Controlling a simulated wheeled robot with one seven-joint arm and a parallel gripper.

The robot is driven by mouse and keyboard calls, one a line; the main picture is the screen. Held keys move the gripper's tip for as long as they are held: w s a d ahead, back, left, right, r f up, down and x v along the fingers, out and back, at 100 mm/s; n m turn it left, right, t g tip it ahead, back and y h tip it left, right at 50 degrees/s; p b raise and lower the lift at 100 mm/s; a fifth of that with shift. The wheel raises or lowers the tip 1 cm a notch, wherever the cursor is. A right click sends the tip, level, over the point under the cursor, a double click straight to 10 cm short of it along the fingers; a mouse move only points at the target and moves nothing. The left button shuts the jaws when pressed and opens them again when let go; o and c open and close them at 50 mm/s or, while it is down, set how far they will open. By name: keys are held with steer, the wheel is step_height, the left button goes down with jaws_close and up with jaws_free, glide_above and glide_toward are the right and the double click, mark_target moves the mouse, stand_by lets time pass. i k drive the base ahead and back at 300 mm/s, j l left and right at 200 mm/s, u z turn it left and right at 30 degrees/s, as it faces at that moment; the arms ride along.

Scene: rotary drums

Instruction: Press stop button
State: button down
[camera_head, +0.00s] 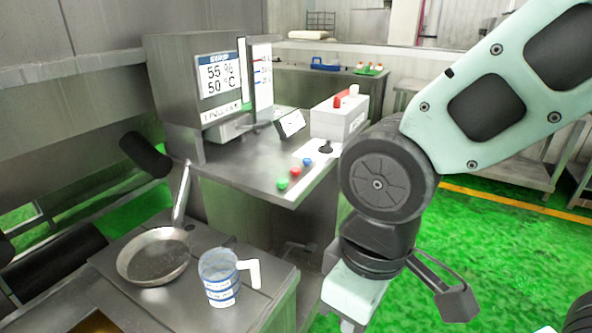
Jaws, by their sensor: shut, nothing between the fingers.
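A control panel (311,172) on the steel console carries a green button (282,184), a red button (295,172) and a blue button (307,162) in a row, with a black knob (326,148) behind them. No label on the buttons can be read, so I cannot tell which is the stop button. My gripper (350,322) hangs at the bottom centre, below and to the right of the panel and apart from it. It is shut and empty, with its fingertips partly cut off by the picture's edge.
A metal pan (153,258) and a clear measuring jug (219,283) stand on the front left table. A screen unit (219,84) rises at the console's back. A pale box with red parts (338,117) stands behind the knob. Green floor (500,240) is open at right.

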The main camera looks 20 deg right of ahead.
mark_target(295, 171)
steer(key=i+l+u, duration=0.3)
steer(key=i+l, duration=0.4)
steer(key=l, duration=0.1)
